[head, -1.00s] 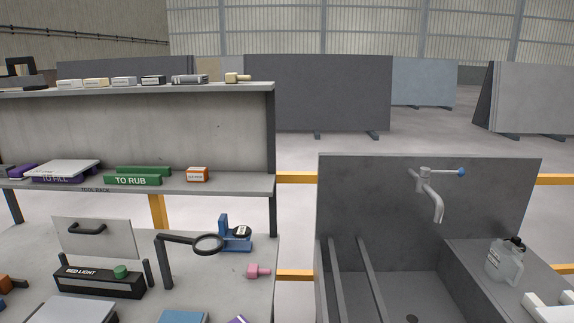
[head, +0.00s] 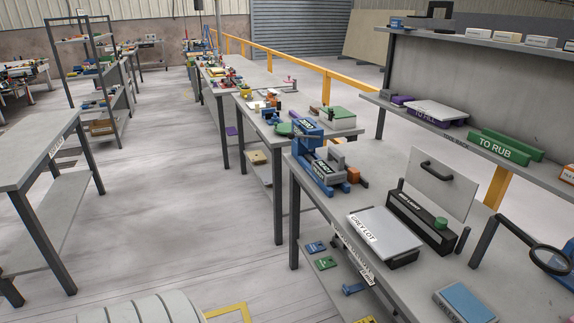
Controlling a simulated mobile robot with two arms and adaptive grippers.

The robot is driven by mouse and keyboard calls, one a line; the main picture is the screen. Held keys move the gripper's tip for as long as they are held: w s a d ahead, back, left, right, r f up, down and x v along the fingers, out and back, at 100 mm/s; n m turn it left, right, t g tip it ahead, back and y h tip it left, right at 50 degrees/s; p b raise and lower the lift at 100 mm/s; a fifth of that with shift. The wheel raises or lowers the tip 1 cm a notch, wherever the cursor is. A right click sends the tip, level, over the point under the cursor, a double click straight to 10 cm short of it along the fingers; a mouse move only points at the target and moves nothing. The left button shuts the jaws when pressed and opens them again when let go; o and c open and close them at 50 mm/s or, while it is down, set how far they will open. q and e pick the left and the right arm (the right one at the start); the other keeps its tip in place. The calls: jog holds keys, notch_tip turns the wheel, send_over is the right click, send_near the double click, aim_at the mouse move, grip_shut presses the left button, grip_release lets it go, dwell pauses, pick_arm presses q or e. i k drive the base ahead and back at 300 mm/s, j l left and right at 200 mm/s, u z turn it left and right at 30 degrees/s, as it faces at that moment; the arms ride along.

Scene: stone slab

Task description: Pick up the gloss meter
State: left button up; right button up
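I cannot pick out a gloss meter for sure in the head view. The near workbench (head: 330,204) holds several devices. A blue-and-grey device (head: 318,160) with a lever stands at its far left corner. A grey flat box marked GREY LOT (head: 385,236) lies near the front edge. A black bed light (head: 420,222) with a green knob sits behind it. A blue flat block (head: 466,302) lies at the lower right. Neither of my grippers is in view.
A shelf rack (head: 462,140) with a green TO RUB tray (head: 498,149) stands behind the bench. A magnifier (head: 550,258) rises at the right. Another bench (head: 40,160) stands at the left. The floor (head: 170,190) between is open.

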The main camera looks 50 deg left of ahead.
aim_at(328, 170)
jog(key=u, duration=1.45)
